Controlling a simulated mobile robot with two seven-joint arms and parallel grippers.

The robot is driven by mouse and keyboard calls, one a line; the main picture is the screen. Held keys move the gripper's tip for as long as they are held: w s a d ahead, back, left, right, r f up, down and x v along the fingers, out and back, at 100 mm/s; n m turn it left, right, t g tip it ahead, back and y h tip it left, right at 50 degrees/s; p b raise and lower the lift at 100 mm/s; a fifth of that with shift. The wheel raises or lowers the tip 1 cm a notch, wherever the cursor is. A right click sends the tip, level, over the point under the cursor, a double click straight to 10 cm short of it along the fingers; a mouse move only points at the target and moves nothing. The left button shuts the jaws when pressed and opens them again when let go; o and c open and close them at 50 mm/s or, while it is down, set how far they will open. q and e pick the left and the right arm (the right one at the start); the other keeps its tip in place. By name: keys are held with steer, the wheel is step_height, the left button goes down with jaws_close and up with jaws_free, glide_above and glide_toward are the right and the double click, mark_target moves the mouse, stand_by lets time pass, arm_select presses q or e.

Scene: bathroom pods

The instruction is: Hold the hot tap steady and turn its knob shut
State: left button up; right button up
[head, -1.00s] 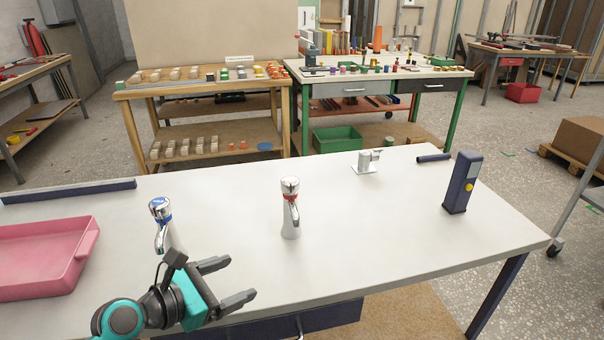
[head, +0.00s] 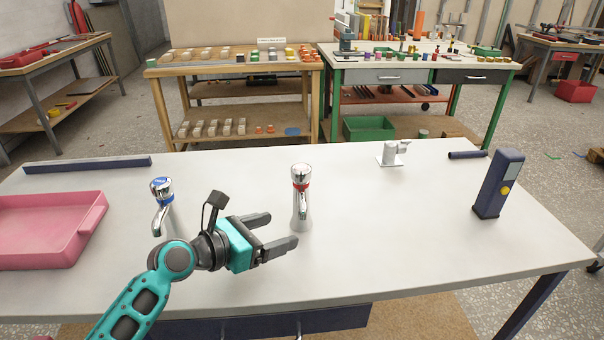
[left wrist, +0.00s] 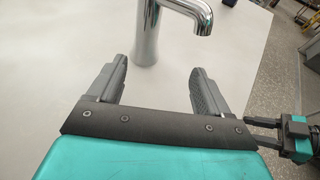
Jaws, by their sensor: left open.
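The hot tap (head: 301,206), chrome with a red ring (head: 300,186) under its knob (head: 300,171), stands upright on the white table. My left gripper (head: 282,230) is open and empty, just left of and nearer than the tap, with its fingers pointing toward it. In the left wrist view the tap's column (left wrist: 147,38) rises beyond and between the open fingers (left wrist: 158,68), apart from both; its knob is out of frame. My right gripper (left wrist: 252,132) shows at the right edge of that view with its fingers apart, away from the tap.
A dark blue upright device (head: 497,185) and a small grey fitting (head: 390,155) stand to the right.

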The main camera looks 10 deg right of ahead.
mark_target(297, 224)
arm_select(q)
steer(key=b+x, duration=0.2)
steer(key=x, duration=0.1)
steer(key=shift+f, duration=0.3)
steer(key=shift+w+d, duration=0.55)
steer(key=shift+d, duration=0.25)
steer(key=shift+w+d+f, duration=0.2)
steer(key=shift+w+d, duration=0.15)
steer(key=shift+d, duration=0.2)
steer(key=shift+w+d+f, duration=0.1)
steer(key=shift+w+d, duration=0.05)
steer(key=shift+d, duration=0.05)
arm_select(e)
steer(key=shift+w+a+f+y, duration=0.15)
steer(key=shift+a+f, duration=0.1)
steer(key=shift+f, duration=0.25)
steer(key=shift+w+a+f+y, duration=0.1)
steer(key=shift+a+f+y, duration=0.1)
steer(key=shift+f, duration=0.25)
steer(key=shift+d, duration=0.1)
arm_select(q)
steer(key=shift+c, duration=1.4)
jaws_close()
arm_select(e)
steer(key=shift+d+f, duration=0.1)
steer(key=shift+f, duration=0.05)
arm_select(q)
steer(key=shift+o, duration=2)
jaws_free()
